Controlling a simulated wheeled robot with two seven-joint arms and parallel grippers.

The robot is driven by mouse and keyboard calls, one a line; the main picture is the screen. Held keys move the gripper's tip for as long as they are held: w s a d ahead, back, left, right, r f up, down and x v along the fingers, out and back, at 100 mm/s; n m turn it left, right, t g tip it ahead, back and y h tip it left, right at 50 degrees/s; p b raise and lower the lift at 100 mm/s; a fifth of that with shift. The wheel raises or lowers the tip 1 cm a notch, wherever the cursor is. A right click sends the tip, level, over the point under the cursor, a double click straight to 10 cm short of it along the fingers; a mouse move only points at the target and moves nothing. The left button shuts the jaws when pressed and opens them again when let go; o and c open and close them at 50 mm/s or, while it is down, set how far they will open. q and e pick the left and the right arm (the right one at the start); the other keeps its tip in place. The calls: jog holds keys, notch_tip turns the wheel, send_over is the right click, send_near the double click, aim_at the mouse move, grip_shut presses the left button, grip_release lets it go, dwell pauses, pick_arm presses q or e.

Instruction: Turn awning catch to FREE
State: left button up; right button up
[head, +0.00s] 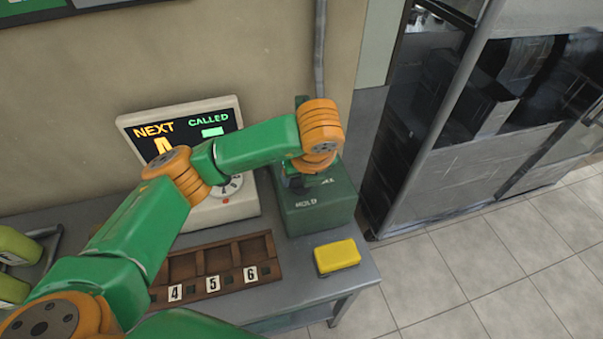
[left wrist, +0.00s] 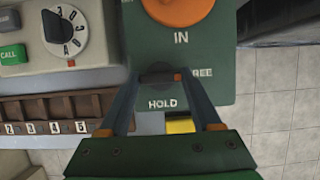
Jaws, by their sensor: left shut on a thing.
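The awning catch (left wrist: 158,76) is a dark round knob on the face of a green box (left wrist: 228,60), seen in the left wrist view. The word HOLD is below it and FREE, partly covered, is to its right. A small orange-red mark on the catch is on its right side, toward FREE. My left gripper (left wrist: 157,78) is shut on the catch, one finger on each side. In the head view the green box (head: 318,208) stands at the table's right end, and my left wrist hides the catch. My right gripper is not in view.
A yellow block (head: 338,257) lies in front of the box. A brown rack (head: 215,264) with numbered slots and a display console (head: 222,208) are to the left. An orange round part (left wrist: 178,8) sits above IN. A glass-sided cabinet (head: 470,150) stands right; the floor is clear.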

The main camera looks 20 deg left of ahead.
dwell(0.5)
pick_arm(q)
jog(key=o, duration=1.4)
jog(key=p+v, duration=0.1)
jog(key=v, duration=0.6)
jog(key=shift+w+r, duration=0.1)
